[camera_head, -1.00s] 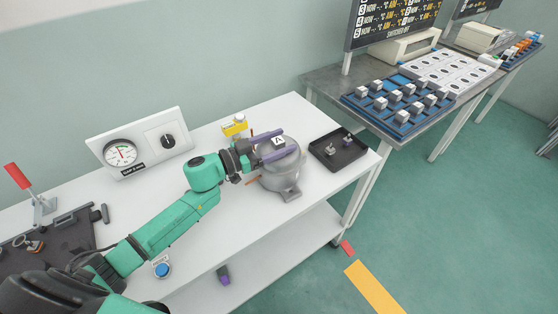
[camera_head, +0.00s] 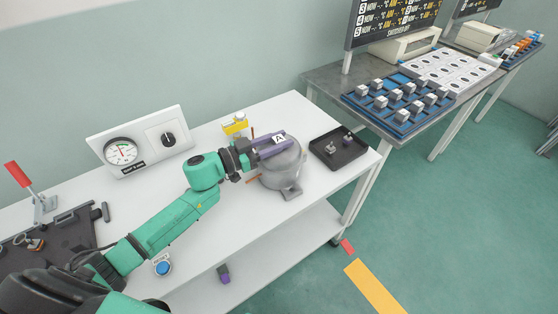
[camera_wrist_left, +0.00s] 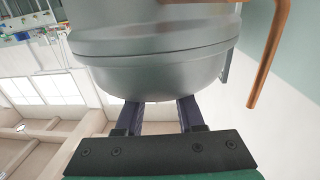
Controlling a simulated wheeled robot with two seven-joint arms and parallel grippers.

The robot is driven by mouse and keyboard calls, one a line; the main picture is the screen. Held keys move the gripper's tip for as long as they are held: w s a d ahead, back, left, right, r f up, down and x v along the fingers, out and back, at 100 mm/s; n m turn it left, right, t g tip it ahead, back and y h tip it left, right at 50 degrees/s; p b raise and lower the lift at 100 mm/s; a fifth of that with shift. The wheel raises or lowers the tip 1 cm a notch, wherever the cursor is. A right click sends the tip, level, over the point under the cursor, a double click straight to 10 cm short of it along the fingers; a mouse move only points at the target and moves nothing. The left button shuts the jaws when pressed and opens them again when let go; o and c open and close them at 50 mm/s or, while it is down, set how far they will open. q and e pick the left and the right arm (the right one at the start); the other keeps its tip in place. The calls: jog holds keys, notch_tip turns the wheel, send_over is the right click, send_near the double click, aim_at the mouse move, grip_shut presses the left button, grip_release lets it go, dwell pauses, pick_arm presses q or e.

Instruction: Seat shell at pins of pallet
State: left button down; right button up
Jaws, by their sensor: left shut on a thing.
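The grey rounded shell (camera_head: 284,172), with a white "A" label on top and copper tubes, is on the white table. It shows large in the left wrist view (camera_wrist_left: 155,60). My left gripper (camera_head: 279,143) is shut on the shell's top, its purple fingers either side of the label. In the left wrist view the fingers (camera_wrist_left: 160,113) meet the rounded end of the shell. A dark plate (camera_head: 70,237) with a red-handled clamp lies at the table's left end; I cannot tell whether it is the pallet, and no pins are clear. My right gripper is not in view.
A black tray (camera_head: 345,158) with small parts stands right of the shell. A yellow block (camera_head: 235,126) is behind it, and a gauge panel (camera_head: 140,143) stands at the back left. A blue button (camera_head: 162,267) is at the front edge. A metal table (camera_head: 330,82) stands beyond.

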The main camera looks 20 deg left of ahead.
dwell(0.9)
pick_arm(q)
notch_tip(320, 180, up, 20)
jog(key=p, duration=0.3)
jog(key=c, duration=1.5)
grip_release()
grip_shut()
